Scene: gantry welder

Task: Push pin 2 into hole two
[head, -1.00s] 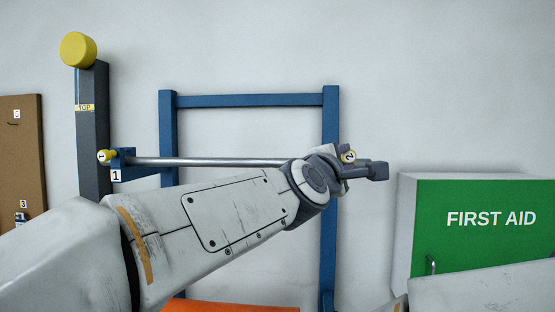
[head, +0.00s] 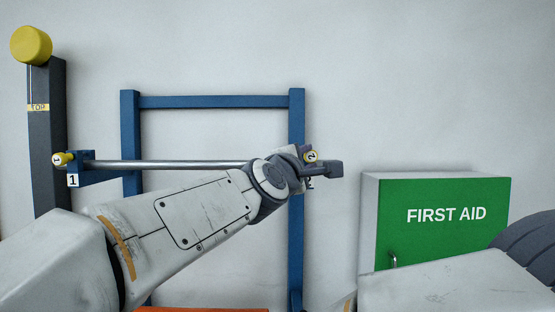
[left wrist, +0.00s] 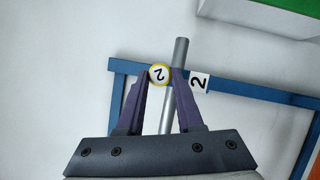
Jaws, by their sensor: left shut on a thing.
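Pin 2 (head: 311,156) has a yellow-rimmed white head marked 2. It also shows in the left wrist view (left wrist: 159,74), between the fingers. My left gripper (head: 322,163) is shut on it at the right end of a steel rod (head: 170,164). In the left wrist view the rod (left wrist: 181,52) passes beside the pin head, and a white label 2 (left wrist: 198,82) is just right of the fingers. Hole two is hidden, so I cannot tell how deep the pin sits. My right gripper is out of view.
Pin 1 (head: 62,159) sits at the rod's left end, above label 1 (head: 72,181). A blue frame (head: 215,101) stands behind the rod, and a dark post (head: 47,130) with a yellow cap is at left. A green first aid box (head: 440,225) is at right.

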